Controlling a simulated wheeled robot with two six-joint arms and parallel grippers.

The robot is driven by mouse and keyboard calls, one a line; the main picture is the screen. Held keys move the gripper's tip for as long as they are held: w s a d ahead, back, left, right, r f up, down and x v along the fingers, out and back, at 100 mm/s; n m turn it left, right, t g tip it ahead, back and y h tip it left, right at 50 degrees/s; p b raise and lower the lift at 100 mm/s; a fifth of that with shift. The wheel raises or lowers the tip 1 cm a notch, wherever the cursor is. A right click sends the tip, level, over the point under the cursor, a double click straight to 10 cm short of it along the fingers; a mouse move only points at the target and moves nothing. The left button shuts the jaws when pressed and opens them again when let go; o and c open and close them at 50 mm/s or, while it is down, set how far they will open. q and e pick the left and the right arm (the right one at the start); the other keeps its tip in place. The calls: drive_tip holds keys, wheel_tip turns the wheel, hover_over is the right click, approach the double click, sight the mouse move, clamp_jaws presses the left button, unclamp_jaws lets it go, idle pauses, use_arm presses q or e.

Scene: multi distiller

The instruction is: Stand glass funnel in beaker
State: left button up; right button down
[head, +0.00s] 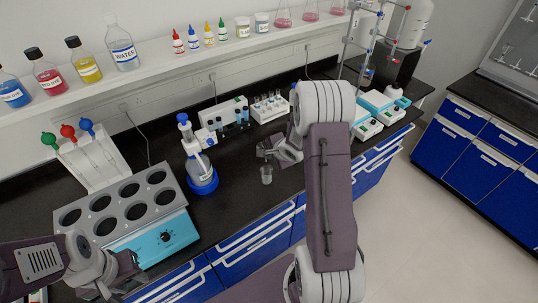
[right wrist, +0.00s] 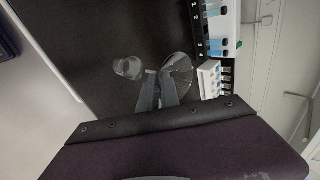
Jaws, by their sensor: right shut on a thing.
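A small clear beaker (head: 266,174) stands upright on the black bench, just in front of my right gripper (head: 267,152). In the right wrist view the beaker (right wrist: 128,68) is left of the fingers and apart from the funnel. The glass funnel (right wrist: 178,70) shows there as a clear, ribbed round cone at the tips of my right gripper (right wrist: 158,86), which is shut on it. In the head view the funnel is too small and faint to make out. My left gripper (head: 122,270) is low at the left, near the blue heating unit, its fingers unclear.
A multi-well heater (head: 125,205) is further left.

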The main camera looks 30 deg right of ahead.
wheel_tip(320, 180, down, 5)
drive_tip(key=b, duration=0.5)
drive_tip(key=shift+b, duration=0.3)
drive_tip(key=shift+p, duration=0.8)
idle(0.6)
drive_tip(key=shift+f+b, duration=1.45)
drive_tip(key=shift+f, duration=0.95)
idle(0.5)
drive_tip(key=c, duration=1.5)
unclamp_jaws()
drive_tip(key=shift+s, duration=0.2)
